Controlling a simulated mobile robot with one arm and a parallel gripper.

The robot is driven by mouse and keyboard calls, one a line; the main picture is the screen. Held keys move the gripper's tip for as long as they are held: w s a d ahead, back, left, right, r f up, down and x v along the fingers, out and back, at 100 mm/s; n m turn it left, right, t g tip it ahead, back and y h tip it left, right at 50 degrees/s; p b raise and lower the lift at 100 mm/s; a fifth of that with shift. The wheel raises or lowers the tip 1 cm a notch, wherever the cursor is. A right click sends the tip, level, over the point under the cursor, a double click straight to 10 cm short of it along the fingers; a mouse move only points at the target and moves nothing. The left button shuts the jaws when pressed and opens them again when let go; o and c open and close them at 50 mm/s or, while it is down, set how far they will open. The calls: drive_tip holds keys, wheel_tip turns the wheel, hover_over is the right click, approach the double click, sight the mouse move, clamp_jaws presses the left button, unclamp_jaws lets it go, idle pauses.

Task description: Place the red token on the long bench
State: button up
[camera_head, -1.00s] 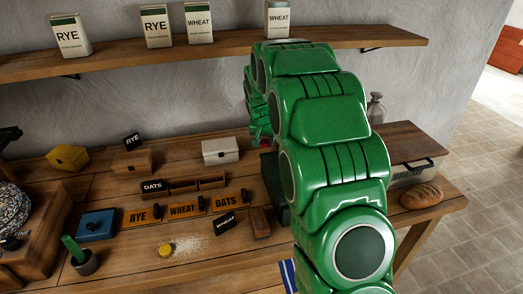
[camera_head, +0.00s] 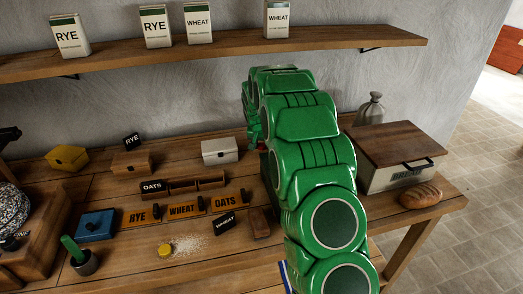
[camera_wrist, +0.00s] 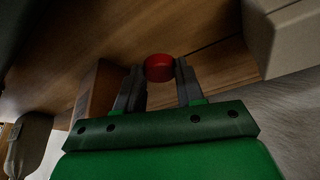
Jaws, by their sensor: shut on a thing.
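The red token (camera_wrist: 159,68) is held between the two fingertips of my gripper (camera_wrist: 159,72) in the wrist view. My gripper is shut on it. In the head view only a small bit of red (camera_head: 260,145) shows beside my green arm, near the white box. My arm hides most of the gripper there. The long bench (camera_head: 205,257) is the wooden worktop along the wall. The token appears above the wooden bench surface in the wrist view; I cannot tell how high.
A white box (camera_head: 220,151) stands close to my gripper. A bread bin (camera_head: 400,176), a sack (camera_head: 370,108) and a loaf (camera_head: 421,195) are at the right. Labelled trays, a blue box (camera_head: 95,226) and a yellow weight (camera_head: 165,250) sit left. A shelf (camera_head: 230,47) runs above.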

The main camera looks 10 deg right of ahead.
sight(261, 147)
drive_tip(key=shift+w+f, duration=0.2)
drive_tip(key=shift+f, duration=1.5)
drive_tip(key=shift+f, duration=0.1)
drive_tip(key=o, duration=1.1)
